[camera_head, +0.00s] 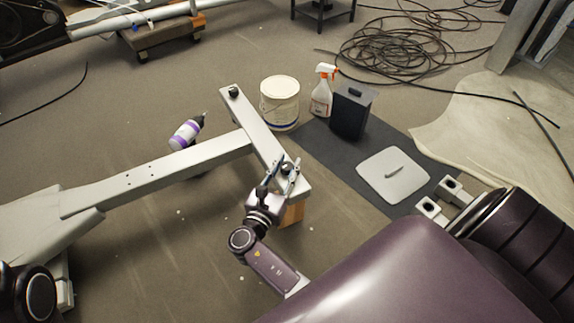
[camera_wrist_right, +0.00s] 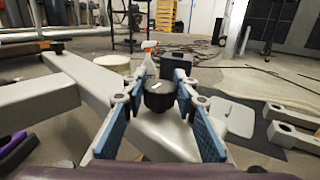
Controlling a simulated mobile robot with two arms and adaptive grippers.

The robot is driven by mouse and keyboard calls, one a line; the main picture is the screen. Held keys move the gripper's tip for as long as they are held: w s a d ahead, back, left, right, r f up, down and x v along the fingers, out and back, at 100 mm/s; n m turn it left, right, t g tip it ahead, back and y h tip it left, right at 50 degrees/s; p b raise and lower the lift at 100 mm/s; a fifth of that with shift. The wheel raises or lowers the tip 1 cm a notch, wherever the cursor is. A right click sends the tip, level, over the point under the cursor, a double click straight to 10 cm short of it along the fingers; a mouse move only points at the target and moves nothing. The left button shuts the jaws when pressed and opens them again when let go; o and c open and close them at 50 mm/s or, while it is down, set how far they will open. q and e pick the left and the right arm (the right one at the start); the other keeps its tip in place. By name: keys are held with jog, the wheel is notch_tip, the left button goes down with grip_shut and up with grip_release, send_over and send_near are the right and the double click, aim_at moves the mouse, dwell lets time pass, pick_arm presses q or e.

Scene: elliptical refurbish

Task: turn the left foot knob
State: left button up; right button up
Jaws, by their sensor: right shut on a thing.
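A light grey T-shaped foot bar (camera_head: 252,126) lies low over the floor, joined to a long grey beam. One round black knob (camera_head: 234,91) is at its far end. Another black knob (camera_head: 287,168) is at its near end, partly hidden by my right gripper (camera_head: 280,178). In the right wrist view the blue-padded fingers (camera_wrist_right: 163,105) stand on both sides of this near knob (camera_wrist_right: 160,96). My right gripper is shut on it. I cannot tell whether the knob is turned. My left gripper is not in view.
A wooden block (camera_head: 292,213) supports the near end. A white bucket (camera_head: 280,100), spray bottle (camera_head: 322,92), dark bin (camera_head: 351,111) and grey lid-like panel (camera_head: 393,174) stand beyond. Coiled cable (camera_head: 410,45) covers floor behind.

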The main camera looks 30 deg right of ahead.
aim_at(287, 164)
jog(key=o, duration=1.2)
notch_tip(287, 164, up, 10)
